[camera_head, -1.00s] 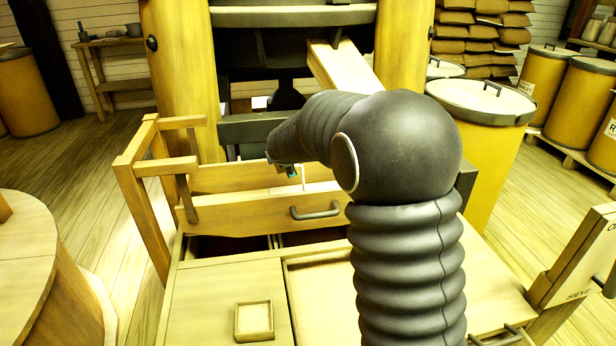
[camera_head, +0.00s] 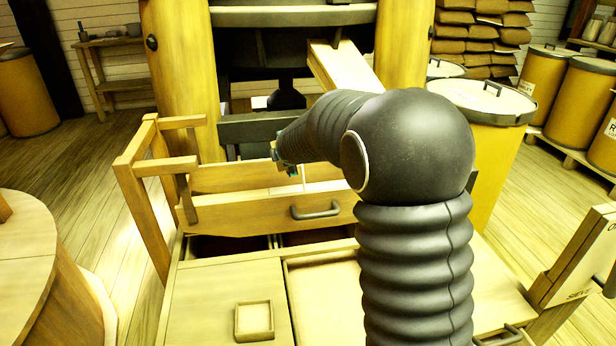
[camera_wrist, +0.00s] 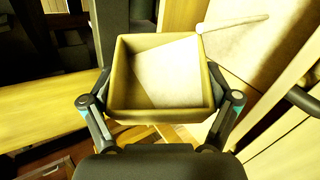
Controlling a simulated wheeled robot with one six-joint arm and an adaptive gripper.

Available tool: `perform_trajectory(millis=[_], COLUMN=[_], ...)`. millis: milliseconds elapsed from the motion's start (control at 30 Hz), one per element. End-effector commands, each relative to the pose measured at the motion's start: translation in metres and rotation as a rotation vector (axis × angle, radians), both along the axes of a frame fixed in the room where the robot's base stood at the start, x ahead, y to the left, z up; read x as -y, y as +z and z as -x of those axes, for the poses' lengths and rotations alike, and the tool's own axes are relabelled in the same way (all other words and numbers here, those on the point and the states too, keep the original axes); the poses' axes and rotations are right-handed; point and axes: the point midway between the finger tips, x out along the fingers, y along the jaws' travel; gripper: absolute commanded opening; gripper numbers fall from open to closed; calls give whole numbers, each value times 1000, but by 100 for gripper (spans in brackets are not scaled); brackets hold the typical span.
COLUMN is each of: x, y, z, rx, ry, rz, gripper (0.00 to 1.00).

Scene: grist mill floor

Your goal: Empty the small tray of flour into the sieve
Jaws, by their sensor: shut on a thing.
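My gripper (camera_wrist: 162,100) is shut on a small square wooden tray (camera_wrist: 160,116), with one finger on each side of it. Pale flour (camera_wrist: 168,76) lies inside, covering the middle and right of the tray, with a darker bare part at the left. In the head view my arm hides most of the gripper (camera_head: 288,165), which is over the wooden drawer (camera_head: 250,214). I cannot make out the sieve for certain. A pale surface (camera_wrist: 270,50) shows beyond the tray at the right in the wrist view.
The drawer has a dark handle (camera_head: 315,211). A small square wooden tray or frame (camera_head: 254,321) lies on the bench top (camera_head: 205,290). A wooden rail (camera_head: 135,175) stands left of the drawer, lidded barrels (camera_head: 483,130) behind.

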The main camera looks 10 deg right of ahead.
Motion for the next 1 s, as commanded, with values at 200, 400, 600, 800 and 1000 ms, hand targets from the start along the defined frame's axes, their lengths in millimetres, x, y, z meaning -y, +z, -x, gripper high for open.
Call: perform_trajectory(millis=[200, 400, 600, 800, 1000], x=[1, 3, 6, 9, 11], y=[1, 2, 2, 3, 4], z=[0, 1, 2, 2, 3], rx=[6, 11, 18, 22, 28], ry=[-1, -1, -1, -1, -1], rz=[-23, -45, -66, -87, -109], gripper=[25, 25, 25, 25, 25])
